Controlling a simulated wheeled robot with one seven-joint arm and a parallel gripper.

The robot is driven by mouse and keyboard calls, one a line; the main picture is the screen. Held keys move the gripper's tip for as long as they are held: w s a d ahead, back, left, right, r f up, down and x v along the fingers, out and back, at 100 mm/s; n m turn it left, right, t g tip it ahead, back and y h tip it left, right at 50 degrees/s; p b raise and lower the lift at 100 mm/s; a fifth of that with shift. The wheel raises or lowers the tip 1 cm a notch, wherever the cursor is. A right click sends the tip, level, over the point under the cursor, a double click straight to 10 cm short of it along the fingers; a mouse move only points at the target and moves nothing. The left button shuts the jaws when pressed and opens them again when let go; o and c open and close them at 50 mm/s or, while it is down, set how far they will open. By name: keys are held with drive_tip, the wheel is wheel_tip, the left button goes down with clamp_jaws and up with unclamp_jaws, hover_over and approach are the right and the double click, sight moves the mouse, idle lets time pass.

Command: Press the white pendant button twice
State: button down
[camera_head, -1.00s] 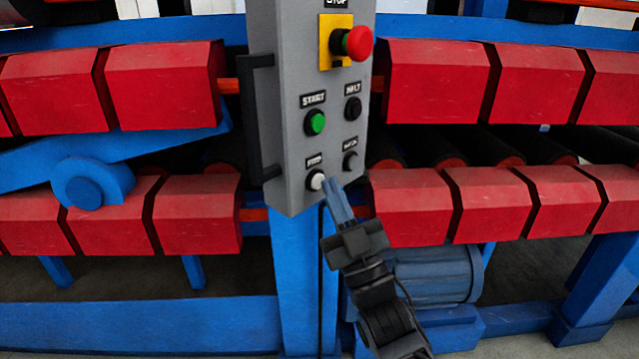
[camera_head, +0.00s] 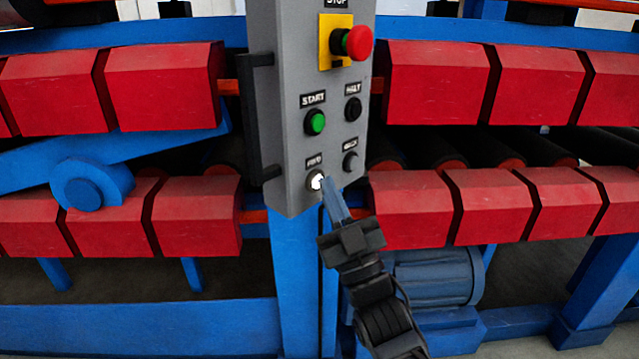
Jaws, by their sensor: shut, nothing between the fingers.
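The white button (camera_head: 316,180) sits at the lower left of the grey pendant box (camera_head: 290,130), under a small label, and looks bright. My gripper (camera_head: 327,182) is shut and empty. Its blue fingertips are at the right edge of the white button, overlapping it in the picture. Whether they touch it I cannot tell.
A green START button (camera_head: 315,122) and a black HALT button (camera_head: 352,108) sit above, with a grey button (camera_head: 350,161) close to the right of my fingertips. A red stop knob (camera_head: 357,43) juts out on top.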

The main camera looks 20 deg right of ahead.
drive_tip(key=shift+s, duration=0.1)
drive_tip(key=shift+s+d, duration=0.35)
drive_tip(key=shift+s, duration=0.3)
drive_tip(key=shift+s+d+p, duration=0.25)
drive_tip(key=shift+s+d, duration=0.1)
drive_tip(key=shift+s, duration=0.4)
drive_tip(key=shift+s+d+p, duration=0.3)
drive_tip(key=shift+s+d, duration=0.1)
drive_tip(key=shift+s, duration=0.35)
drive_tip(key=shift+s+d+p, duration=0.25)
drive_tip(key=shift+s+d, duration=0.1)
drive_tip(key=shift+s, duration=0.4)
drive_tip(key=s+f+m+g+h, duration=0.1)
drive_tip(key=s+f+m+g, duration=0.15)
drive_tip(key=s+f, duration=0.5)
drive_tip(key=s+f+m+g+h, duration=0.1)
drive_tip(key=s+f+g+h, duration=0.2)
drive_tip(key=s, duration=0.8)
drive_tip(key=s+m+g, duration=0.2)
drive_tip(key=s+g, duration=0.4)
drive_tip(key=s, duration=1.4)
drive_tip(key=shift+a+f, duration=0.15)
drive_tip(key=shift+a, duration=0.1)
